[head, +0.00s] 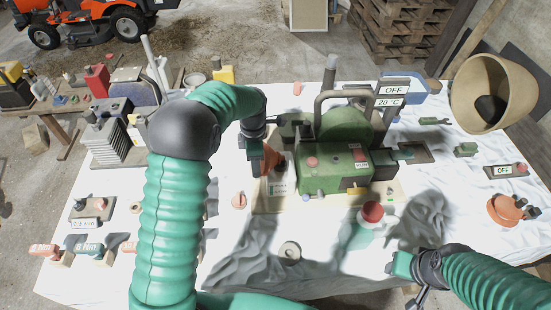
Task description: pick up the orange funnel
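An orange cone-shaped piece (271,158), which looks like the funnel, is beside the left end of the green machine (338,168). My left gripper (258,157) points down right at it, with one finger against or just in front of its left side. That finger partly covers the funnel, and the other finger is not clear, so I cannot tell whether it grips. My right gripper (407,280) is low at the right, above the front of the white cloth, with its fingers apart and nothing between them. It is well away from the funnel.
The green machine with its handle stands on a board on the cloth-covered table (230,250). A red-capped container (371,216) stands in front of it. A large tan bowl-shaped vessel (490,95) is at the back right. Batteries (103,140) and several tools crowd the left.

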